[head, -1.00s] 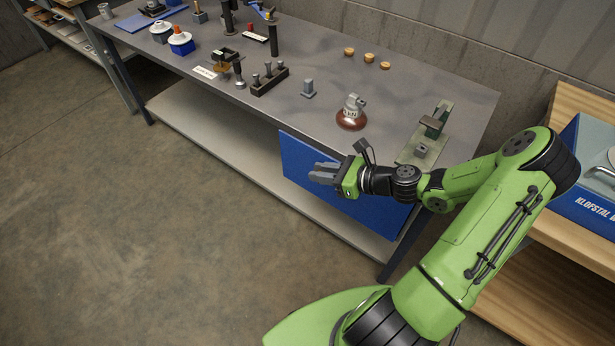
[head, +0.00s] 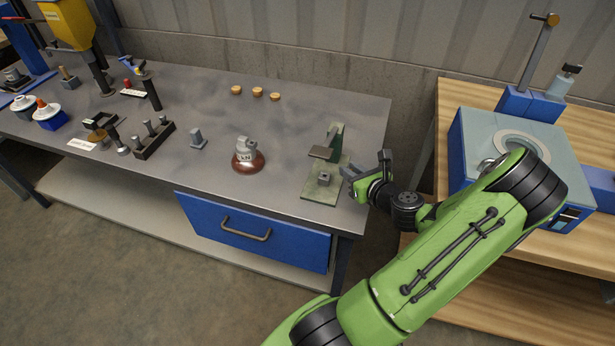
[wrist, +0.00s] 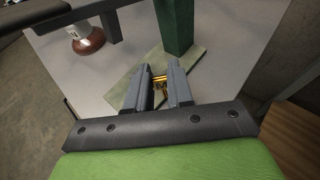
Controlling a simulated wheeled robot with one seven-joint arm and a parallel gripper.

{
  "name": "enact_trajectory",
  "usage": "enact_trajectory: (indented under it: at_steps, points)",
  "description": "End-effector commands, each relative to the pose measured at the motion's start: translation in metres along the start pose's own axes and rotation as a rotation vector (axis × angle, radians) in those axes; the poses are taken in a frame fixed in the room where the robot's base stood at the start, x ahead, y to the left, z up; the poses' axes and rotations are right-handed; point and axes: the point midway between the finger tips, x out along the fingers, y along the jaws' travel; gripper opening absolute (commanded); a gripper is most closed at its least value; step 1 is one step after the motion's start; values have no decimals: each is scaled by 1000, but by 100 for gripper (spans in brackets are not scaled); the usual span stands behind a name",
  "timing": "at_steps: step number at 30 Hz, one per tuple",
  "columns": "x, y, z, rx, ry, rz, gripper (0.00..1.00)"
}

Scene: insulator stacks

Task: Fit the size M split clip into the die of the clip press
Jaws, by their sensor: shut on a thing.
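The clip press (head: 336,138) stands at the right end of the metal bench, with a green column on a pale green base plate. Its small grey die block (head: 324,178) sits on the plate. My gripper (head: 349,177) is just right of the plate, near the bench's right edge. In the wrist view my gripper (wrist: 160,67) is shut on a small brass-coloured piece (wrist: 158,80), apparently the split clip; its size mark cannot be read. The press column (wrist: 178,25) rises beyond the fingertips. The die is not clearly visible in the wrist view.
A grey insulator fitting on a brown disc (head: 248,162) stands left of the press. Several brass-coloured discs (head: 257,92) lie at the back. A black rack (head: 154,142) and other tools stand further left. A wooden bench (head: 420,165) with a blue machine (head: 478,150) is on the right.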

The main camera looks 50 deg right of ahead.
Motion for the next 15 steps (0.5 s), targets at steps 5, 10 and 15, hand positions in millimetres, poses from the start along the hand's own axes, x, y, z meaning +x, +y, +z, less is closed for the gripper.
enact_trajectory:
  at_steps: [5, 10, 15]
  points:
    - [-9, -15, -2, 20, -2, -54, 0]
    - [0, -5, 0, 19, -2, -50, 0]
    - [11, 7, 3, 17, -2, -48, 0]
